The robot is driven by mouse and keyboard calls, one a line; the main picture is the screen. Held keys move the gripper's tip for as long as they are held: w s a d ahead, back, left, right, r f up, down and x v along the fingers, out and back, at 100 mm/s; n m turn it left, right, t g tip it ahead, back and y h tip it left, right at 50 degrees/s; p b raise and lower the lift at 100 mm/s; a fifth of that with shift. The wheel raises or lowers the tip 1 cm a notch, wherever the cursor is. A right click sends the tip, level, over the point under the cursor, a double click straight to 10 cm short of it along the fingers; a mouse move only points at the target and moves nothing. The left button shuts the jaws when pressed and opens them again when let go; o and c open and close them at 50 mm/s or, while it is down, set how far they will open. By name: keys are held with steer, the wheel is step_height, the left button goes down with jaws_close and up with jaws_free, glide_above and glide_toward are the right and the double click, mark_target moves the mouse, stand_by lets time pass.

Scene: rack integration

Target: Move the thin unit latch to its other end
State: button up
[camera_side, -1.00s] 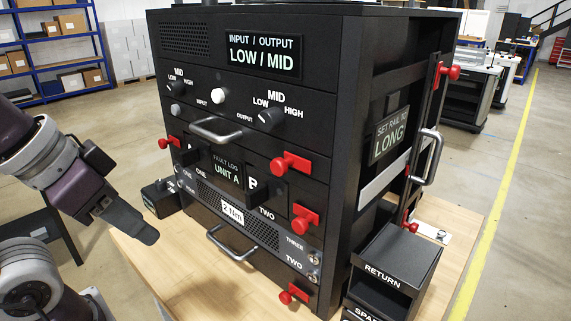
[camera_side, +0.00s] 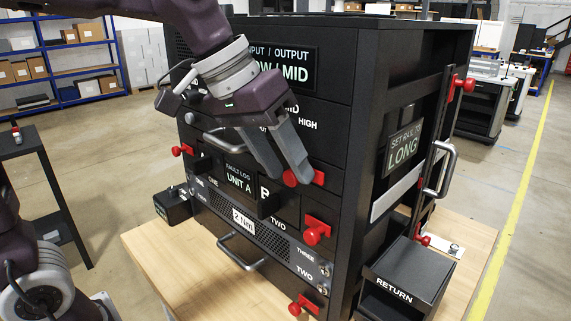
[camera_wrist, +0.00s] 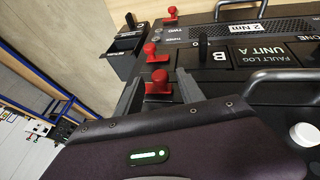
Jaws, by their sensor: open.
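A black rack unit carries several red latches with knobs on its front. The upper right latch (camera_side: 319,178) is beside the B module and partly hidden by my fingers. A middle right latch (camera_side: 317,232) and a bottom right latch (camera_side: 304,306) are below it; another red latch (camera_side: 182,150) is at the left edge. I cannot tell which latch belongs to the thin unit. My gripper (camera_side: 289,178) is open at the upper right latch. In the wrist view, one red latch (camera_wrist: 158,84) lies between the two fingers, with no clear contact.
A pull handle (camera_side: 222,142) and the dark B module block (camera_side: 271,204) protrude close to my fingers. The lower handle (camera_side: 240,252) sticks out below. A RETURN bin (camera_side: 405,278) stands at right on the wooden table (camera_side: 160,262). The floor at left is mostly open.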

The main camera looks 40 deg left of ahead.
steer(key=shift+w+f, duration=0.1)
steer(key=shift+f, duration=0.15)
jaws_close()
stand_by(1.3)
